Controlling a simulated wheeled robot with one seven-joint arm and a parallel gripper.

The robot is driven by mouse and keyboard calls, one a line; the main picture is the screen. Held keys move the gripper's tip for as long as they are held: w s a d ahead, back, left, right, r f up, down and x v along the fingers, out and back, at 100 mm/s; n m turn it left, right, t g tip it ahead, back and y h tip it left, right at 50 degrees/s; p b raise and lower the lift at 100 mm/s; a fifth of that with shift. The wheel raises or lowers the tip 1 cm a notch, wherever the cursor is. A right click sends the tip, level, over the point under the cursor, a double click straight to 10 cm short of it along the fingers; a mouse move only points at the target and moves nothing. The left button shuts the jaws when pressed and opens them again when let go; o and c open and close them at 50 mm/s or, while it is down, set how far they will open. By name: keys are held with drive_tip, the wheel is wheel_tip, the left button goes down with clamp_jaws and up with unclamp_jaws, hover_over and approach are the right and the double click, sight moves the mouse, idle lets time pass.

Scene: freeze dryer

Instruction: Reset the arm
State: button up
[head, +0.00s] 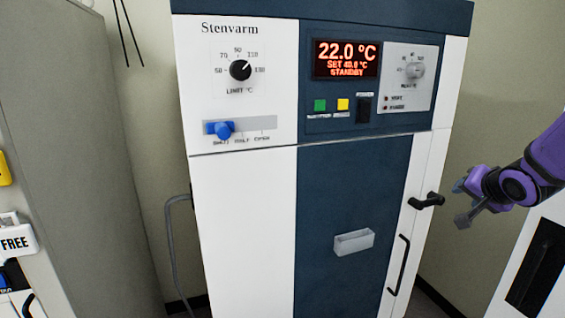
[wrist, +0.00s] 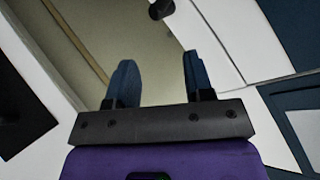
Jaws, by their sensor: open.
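My gripper (head: 464,203) is at the right of the head view, on the end of my purple arm. It is open and empty. In the wrist view its two blue fingers (wrist: 156,78) stand apart with bare wall showing between them. The gripper is close to the black door latch (head: 427,201) of the cabinet, to the right of it. A small gap seems to lie between them, though depth is hard to judge. A dark round knob end (wrist: 161,9) shows at the top of the wrist view, beyond the fingers.
The white and blue Stenvarm cabinet (head: 240,215) fills the middle, its door shut. Its display (head: 346,59) reads 22.0 °C, set 40.0 °C, standby. A black bar handle (head: 399,265) sits below the latch. A grey unit (head: 70,120) stands left; a white unit (head: 508,285) stands lower right.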

drive_tip(key=s+a+r+n+g, duration=0.2)
drive_tip(key=s+a+r+n, duration=0.1)
drive_tip(key=s, duration=0.5)
drive_tip(key=s+a+r+n+g, duration=0.2)
drive_tip(key=s+a, duration=0.3)
drive_tip(key=s, duration=0.4)
drive_tip(key=s+a+r+n+g+y, duration=0.1)
drive_tip(key=s+a+r+n, duration=0.2)
drive_tip(key=s, duration=0.6)
drive_tip(key=shift+s+a+r+n+g, duration=0.35)
drive_tip(key=shift+a+r, duration=0.2)
drive_tip(key=shift+a, duration=0.55)
drive_tip(key=shift+w, duration=0.15)
